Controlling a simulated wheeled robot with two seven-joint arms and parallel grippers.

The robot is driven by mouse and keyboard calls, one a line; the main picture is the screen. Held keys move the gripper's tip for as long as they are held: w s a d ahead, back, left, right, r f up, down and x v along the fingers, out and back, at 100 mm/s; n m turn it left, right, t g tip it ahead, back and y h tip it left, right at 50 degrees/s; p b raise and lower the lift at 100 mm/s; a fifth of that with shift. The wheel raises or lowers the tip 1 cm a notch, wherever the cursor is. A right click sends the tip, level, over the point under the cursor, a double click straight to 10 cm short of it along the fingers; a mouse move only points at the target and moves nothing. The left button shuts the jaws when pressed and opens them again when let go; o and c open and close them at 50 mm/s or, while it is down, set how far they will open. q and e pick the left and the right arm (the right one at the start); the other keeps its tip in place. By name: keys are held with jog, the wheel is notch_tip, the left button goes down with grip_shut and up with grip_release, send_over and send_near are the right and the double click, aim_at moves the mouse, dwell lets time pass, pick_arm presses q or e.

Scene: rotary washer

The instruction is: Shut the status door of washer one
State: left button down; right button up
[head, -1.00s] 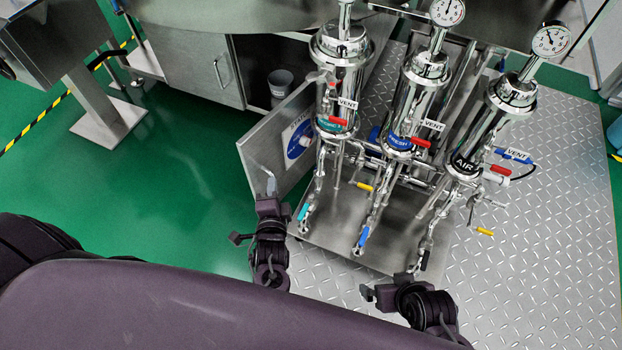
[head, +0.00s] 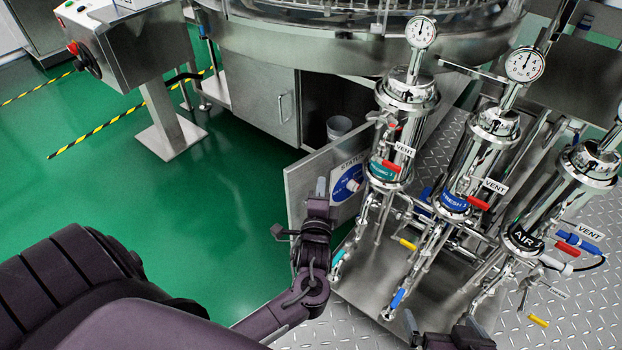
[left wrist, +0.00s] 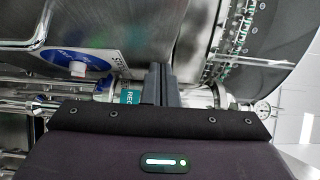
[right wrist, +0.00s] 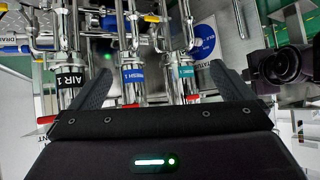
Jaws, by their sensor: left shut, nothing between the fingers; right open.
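The status door (head: 303,178) is a grey metal panel with a blue round dial (head: 347,184) under the word STATUS. It stands swung out from the open cabinet, left of the first steel cylinder. My left gripper (head: 320,187) is shut and empty, in front of the door's left part in the head view; contact cannot be told. In the left wrist view its closed fingers (left wrist: 160,84) are right of the dial (left wrist: 90,62). My right gripper (right wrist: 160,90) is open and empty before the cylinders; the dial (right wrist: 203,40) shows beyond. In the head view it is mostly cut off at the bottom edge.
Several steel cylinders with gauges, valves and coloured handles (head: 455,200) crowd the area right of the door. A grey bin (head: 339,127) stands in the dark cabinet opening behind it. A control pedestal (head: 160,110) stands at left. Green floor (head: 190,215) left of the door is clear.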

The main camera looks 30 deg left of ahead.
aim_at(312, 165)
pick_arm(q)
jog(key=a, duration=0.1)
jog(key=w+a, duration=0.1)
jog(key=a+b, duration=0.1)
jog(key=a, duration=0.1)
jog(key=shift+w+a, duration=0.1)
jog(key=shift+w, duration=0.3)
pick_arm(e)
jog(key=w+r+t+y, duration=0.1)
jog(key=w+r+t, duration=0.3)
jog(key=r, duration=0.4)
jog(key=shift+w+a+r+y, duration=0.3)
jog(key=shift+w+a+y, duration=0.1)
jog(key=shift+w+a, duration=0.05)
jog(key=shift+f, duration=0.1)
